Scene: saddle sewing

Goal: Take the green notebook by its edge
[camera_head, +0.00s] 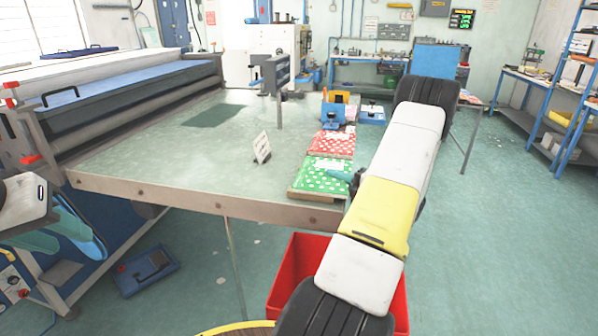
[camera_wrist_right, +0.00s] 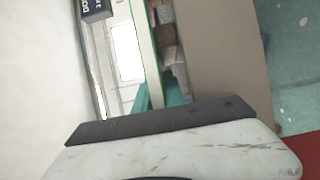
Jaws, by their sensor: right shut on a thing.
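The green notebook (camera_head: 318,180) with white dots and a white label lies near the front right corner of the table. My right gripper (camera_head: 350,179) is at its right edge, shut on it, with the arm coming in from the right. In the right wrist view, the green edge of the notebook (camera_wrist_right: 146,50) runs between the teal fingers (camera_wrist_right: 158,98); the white housing hides part of them. My left gripper (camera_head: 62,232) is at the far left, away from the notebook; how far its teal fingers are apart is unclear.
A red dotted notebook (camera_head: 330,145) lies just behind the green one. A small white sign (camera_head: 262,147) stands to the left on the table (camera_head: 170,155). A red bin (camera_head: 290,268) is on the floor below the table's front right corner. The table's middle is clear.

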